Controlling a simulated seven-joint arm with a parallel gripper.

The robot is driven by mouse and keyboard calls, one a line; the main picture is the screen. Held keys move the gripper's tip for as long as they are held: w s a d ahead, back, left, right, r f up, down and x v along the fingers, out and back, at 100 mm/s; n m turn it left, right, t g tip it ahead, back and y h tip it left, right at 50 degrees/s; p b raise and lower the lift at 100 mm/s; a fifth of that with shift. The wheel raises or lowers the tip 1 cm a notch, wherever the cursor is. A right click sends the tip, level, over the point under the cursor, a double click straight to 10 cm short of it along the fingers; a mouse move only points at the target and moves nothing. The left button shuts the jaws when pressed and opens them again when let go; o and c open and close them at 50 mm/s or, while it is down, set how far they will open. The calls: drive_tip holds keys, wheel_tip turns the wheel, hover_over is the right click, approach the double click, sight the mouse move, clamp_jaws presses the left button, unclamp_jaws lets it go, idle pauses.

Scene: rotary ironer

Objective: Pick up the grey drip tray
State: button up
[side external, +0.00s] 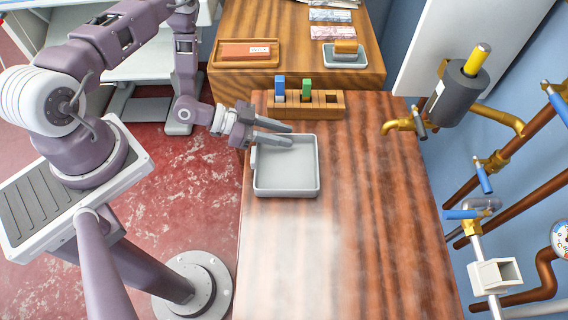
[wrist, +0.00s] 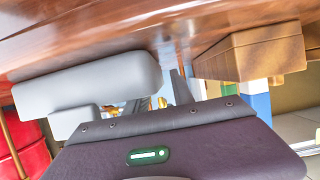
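The grey drip tray (side external: 286,181) is a shallow, square, empty tray lying flat on the wooden bench, with a small tab on its left side. In the wrist view the tray (wrist: 92,80) shows edge-on at the left, in a turned-over picture. My gripper (side external: 291,135) comes in from the left at the tray's far edge. Its two grey fingers are apart with nothing seen between them. The nearer finger overlaps the far rim in the side view; I cannot tell whether it touches. The fingers are mostly hidden in the wrist view.
A wooden rack (side external: 327,106) with blue and green pieces stands just behind my gripper; it also shows in the wrist view (wrist: 250,52). A brass tap (side external: 400,125) and pipes line the right side. The bench (side external: 350,250) is clear toward the front.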

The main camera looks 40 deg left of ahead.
clamp_jaws()
idle(1.4)
